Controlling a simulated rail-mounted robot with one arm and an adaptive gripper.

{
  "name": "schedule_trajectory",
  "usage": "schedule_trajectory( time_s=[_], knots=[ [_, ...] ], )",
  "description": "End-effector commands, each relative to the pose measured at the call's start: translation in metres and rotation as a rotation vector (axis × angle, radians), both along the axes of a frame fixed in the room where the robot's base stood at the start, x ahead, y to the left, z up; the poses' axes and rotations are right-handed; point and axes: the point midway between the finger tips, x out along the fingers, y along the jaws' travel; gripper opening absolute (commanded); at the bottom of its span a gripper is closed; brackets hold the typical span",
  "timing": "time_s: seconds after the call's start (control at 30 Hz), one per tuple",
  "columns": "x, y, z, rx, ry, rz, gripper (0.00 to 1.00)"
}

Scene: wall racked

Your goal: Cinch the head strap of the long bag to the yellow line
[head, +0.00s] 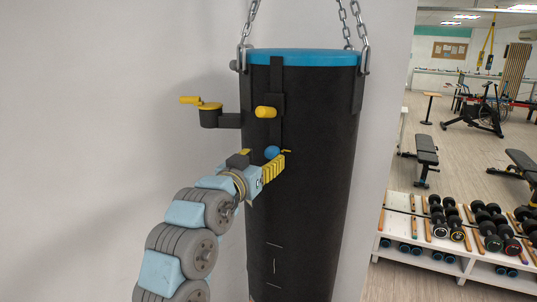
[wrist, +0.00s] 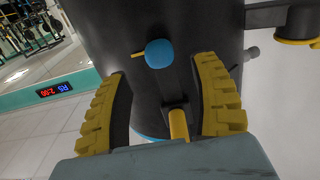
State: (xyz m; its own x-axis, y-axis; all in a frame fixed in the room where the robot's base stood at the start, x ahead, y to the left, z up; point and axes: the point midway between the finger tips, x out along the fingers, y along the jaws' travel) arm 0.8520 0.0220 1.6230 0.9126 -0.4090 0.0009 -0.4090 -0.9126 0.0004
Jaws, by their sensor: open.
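The long black bag (head: 310,190) hangs upright on chains by the wall. Its dark head strap (head: 277,90) runs down the upper front to a blue ball (head: 272,152). A short yellow line (head: 286,151) sticks out beside the ball; in the wrist view the line (wrist: 137,54) is left of the ball (wrist: 160,53). A yellow knob (head: 265,112) on a black block sits higher on the strap. My gripper (head: 277,165) is open at the bag's front, just below the ball. In the wrist view the ribbed fingers (wrist: 163,68) stand either side of the strap, apart from the ball.
A black bracket with a yellow crank handle (head: 205,103) projects at the bag's left. The bag's blue top rim (head: 305,57) is above. A dumbbell rack (head: 450,240) and benches stand farther right. The wall left of the bag is bare.

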Motion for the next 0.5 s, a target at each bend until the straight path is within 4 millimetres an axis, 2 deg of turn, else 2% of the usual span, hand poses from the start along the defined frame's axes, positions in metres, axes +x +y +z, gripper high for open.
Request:
schedule_trajectory(
  time_s=[0.2,0.5],
  knots=[
    [-0.031,0.015,0.000,0.004,-0.002,0.003,0.63],
    [-0.058,0.027,-0.001,0.002,0.001,0.002,0.63]
  ],
)
